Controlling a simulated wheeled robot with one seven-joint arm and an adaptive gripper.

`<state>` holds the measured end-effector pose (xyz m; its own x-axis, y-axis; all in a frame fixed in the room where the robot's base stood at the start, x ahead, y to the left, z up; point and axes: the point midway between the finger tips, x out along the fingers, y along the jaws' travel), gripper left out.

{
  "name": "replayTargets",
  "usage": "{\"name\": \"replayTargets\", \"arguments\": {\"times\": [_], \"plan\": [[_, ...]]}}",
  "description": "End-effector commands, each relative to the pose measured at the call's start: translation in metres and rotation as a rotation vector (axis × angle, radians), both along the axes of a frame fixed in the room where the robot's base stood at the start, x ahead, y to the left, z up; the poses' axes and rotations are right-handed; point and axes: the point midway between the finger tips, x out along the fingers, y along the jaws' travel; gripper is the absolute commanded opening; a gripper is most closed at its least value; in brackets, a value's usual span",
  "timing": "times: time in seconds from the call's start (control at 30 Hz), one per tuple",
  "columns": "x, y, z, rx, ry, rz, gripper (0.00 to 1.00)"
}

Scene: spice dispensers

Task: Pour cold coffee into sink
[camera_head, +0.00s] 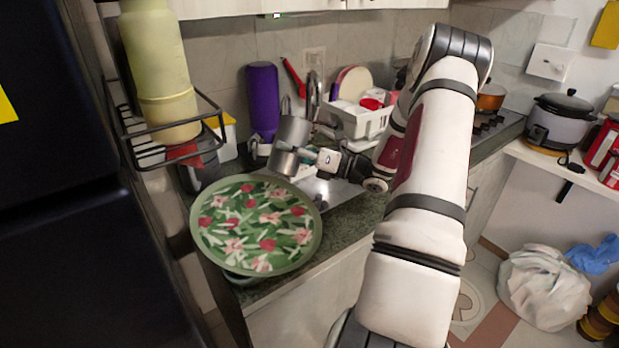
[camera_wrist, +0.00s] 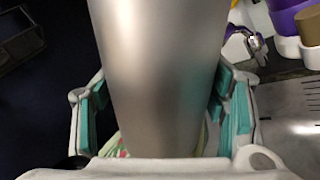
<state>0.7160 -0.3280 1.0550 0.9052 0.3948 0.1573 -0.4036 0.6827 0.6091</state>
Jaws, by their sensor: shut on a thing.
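My gripper (camera_head: 303,156) is shut on a grey metal cup (camera_head: 293,131), with a finger crossing its side in the head view. The cup is held up over the counter by the sink and looks slightly tilted. In the wrist view the cup (camera_wrist: 160,75) fills the middle, between the teal-padded fingers of my gripper (camera_wrist: 163,100). Its opening and any coffee inside cannot be seen. The steel sink area (camera_head: 338,193) lies below and to the right of the cup, partly hidden by my arm. Its ribbed metal surface (camera_wrist: 290,120) shows at the right of the wrist view.
A round floral tray (camera_head: 258,226) stands close in front of the cup. A wire shelf (camera_head: 150,150) with a tall yellow bottle (camera_head: 160,70) is at the left.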

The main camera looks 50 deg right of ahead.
Motion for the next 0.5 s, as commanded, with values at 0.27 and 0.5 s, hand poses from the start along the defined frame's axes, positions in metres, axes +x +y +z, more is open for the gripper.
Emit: {"name": "replayTargets", "arguments": {"times": [0.27, 0.5], "plan": [[0.0, -0.0001, 0.0003, 0.038, 0.005, 0.0, 0.18], [0.0, -0.0001, -0.0002, 0.07, 0.012, 0.0, 0.18]]}}
